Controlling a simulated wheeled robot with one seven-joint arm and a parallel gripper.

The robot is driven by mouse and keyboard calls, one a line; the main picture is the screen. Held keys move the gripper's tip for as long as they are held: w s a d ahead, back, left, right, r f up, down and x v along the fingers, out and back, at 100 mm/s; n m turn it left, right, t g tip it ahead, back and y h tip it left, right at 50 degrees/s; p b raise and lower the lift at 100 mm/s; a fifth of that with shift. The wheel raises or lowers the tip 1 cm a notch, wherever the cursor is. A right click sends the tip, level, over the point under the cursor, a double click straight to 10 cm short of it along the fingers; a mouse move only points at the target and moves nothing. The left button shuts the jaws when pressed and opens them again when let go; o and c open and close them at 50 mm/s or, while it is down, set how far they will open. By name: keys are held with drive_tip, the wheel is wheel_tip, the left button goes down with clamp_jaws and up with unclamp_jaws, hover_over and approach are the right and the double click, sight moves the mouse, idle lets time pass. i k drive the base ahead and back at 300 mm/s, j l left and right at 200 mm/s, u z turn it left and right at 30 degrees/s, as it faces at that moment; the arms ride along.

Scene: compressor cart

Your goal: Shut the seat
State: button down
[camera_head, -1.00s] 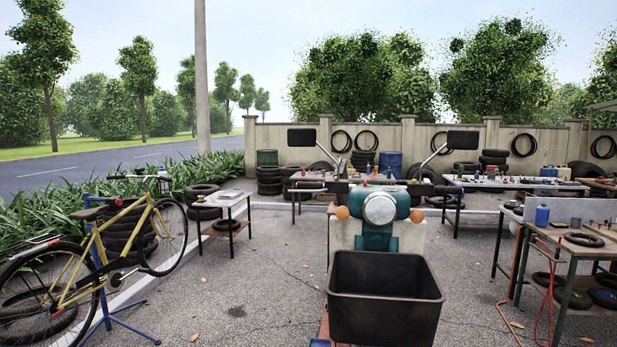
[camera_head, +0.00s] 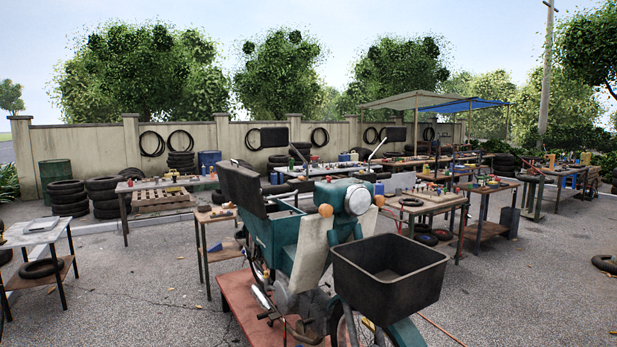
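A teal and cream scooter (camera_head: 312,250) stands on a low red platform (camera_head: 243,305), its front with the black basket toward me and to the right. Its dark seat (camera_head: 243,188) is tipped up, standing steeply above the teal rear body (camera_head: 275,232), with its broad dark face toward me. The seat's hinge is too small to make out. My gripper is not in view.
The black front basket (camera_head: 390,305) juts toward me at right. A small table (camera_head: 38,238) stands at left, and a narrow bench (camera_head: 212,215) stands behind the scooter. Open pavement lies left of the platform. Long workbenches and tyres stand farther back.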

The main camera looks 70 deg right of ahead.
sight(241, 186)
drive_tip(key=i+l+z, duration=0.4)
drive_tip(key=i, duration=0.3)
drive_tip(key=i+l+z, duration=0.15)
drive_tip(key=i+z, duration=0.3)
drive_tip(key=i, duration=0.25)
drive_tip(key=i+j+z, duration=0.1)
drive_tip(key=i+z, duration=0.3)
drive_tip(key=i, duration=0.3)
drive_tip(key=i+l+u, duration=0.25)
drive_tip(key=i, duration=0.2)
drive_tip(key=i+l+u, duration=0.1)
drive_tip(key=i+u, duration=0.15)
drive_tip(key=i, duration=0.15)
drive_tip(key=i+l+u, duration=0.4)
drive_tip(key=l+u, duration=0.15)
drive_tip(key=i+l+u, duration=0.15)
drive_tip(key=l+u, duration=0.15)
drive_tip(key=l, duration=0.1)
